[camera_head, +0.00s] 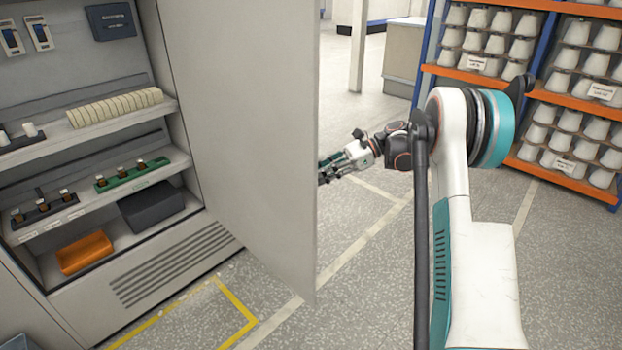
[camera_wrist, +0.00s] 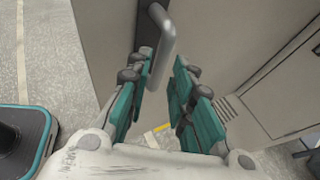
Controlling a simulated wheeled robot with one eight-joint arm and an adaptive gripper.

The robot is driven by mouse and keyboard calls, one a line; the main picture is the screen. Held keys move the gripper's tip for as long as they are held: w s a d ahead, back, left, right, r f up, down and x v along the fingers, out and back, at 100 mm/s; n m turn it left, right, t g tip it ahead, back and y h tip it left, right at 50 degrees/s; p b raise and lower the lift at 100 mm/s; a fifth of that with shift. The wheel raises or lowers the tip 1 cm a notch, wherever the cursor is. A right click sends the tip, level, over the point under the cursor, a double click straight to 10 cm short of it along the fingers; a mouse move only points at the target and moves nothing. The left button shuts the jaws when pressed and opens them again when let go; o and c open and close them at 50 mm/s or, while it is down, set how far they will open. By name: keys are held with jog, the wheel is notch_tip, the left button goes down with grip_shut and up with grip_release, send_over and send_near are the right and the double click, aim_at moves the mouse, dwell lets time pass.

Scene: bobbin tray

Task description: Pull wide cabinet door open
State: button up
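The wide cabinet door (camera_head: 250,120) is a tall light-grey panel. It stands swung well out from the cabinet (camera_head: 185,265), and the shelves inside show. My gripper (camera_head: 326,170) is just past the door's free right edge in the head view, its fingertips partly hidden by the door. In the wrist view the grey bar handle (camera_wrist: 166,45) stands on the door's face (camera_wrist: 225,40). The teal fingers of my gripper (camera_wrist: 163,72) are spread to either side of the handle's near end. A gap shows between the handle and the right finger.
The shelves hold a row of cream bobbins (camera_head: 115,107), an orange bin (camera_head: 84,252) and a dark box (camera_head: 150,206). Yellow tape (camera_head: 235,305) marks the floor before the cabinet. An orange rack of white cones (camera_head: 560,90) stands behind my arm. Open floor lies between.

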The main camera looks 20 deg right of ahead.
jog(key=w+v, duration=0.1)
jog(key=v, duration=0.6)
jog(key=shift+s, duration=0.5)
jog(key=shift+d, duration=0.1)
